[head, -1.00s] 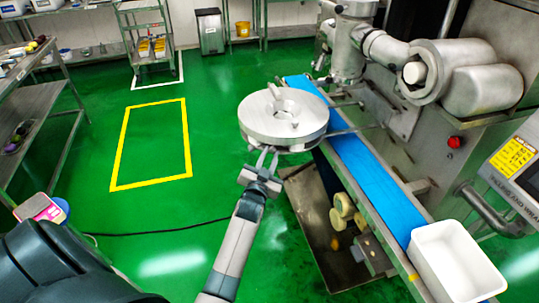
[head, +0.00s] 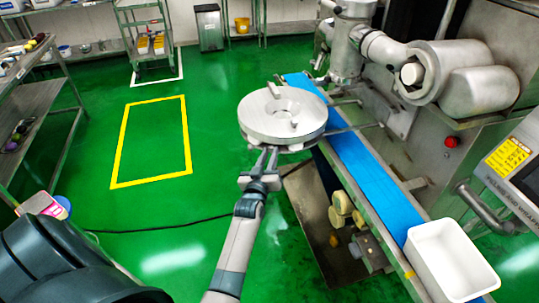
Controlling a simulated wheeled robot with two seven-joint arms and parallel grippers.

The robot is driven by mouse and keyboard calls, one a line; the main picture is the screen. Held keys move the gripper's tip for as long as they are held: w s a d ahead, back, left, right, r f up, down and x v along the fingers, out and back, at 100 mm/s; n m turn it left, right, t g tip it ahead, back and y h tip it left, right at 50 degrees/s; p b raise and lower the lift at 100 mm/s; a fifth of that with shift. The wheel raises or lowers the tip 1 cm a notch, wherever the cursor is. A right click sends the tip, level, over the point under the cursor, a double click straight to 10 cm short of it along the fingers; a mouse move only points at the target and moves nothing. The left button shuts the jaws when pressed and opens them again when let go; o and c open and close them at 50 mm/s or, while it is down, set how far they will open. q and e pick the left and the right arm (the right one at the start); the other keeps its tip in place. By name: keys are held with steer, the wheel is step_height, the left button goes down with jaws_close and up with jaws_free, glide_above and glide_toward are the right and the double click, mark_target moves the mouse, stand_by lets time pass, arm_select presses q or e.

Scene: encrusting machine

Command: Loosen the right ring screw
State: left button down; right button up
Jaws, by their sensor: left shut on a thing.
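A round, thick metal disc (head: 258,125) with a central hollow and two small upright tabs shows in the middle of the head view, left of the blue belt. My left gripper (head: 268,151) comes from below and is shut at the disc's near lower edge. The exact grip point is partly hidden under the disc. No ring screw can be clearly made out. The metal head of the encrusting machine (head: 347,50) stands behind and right of the disc. My right gripper is not in view.
A blue conveyor belt (head: 366,165) runs beside the disc towards a white bin (head: 452,262) at the lower right. Pale round pieces (head: 341,202) sit below the belt. A steel shelf (head: 45,125) stands at the left. Green floor is open on the left.

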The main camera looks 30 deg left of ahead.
arm_select(q)
steer(key=shift+f, duration=0.15)
steer(key=c, duration=1.5)
jaws_free()
steer(key=shift+c, duration=0.2)
steer(key=shift+s, duration=0.15)
steer(key=shift+s+d+r+p, duration=0.2)
steer(key=shift+s+d+p, duration=0.1)
steer(key=shift+s+p, duration=0.35)
steer(key=p+v, duration=0.6)
steer(key=v, duration=0.9)
steer(key=shift+s+d, duration=0.2)
steer(key=shift+s, duration=0.15)
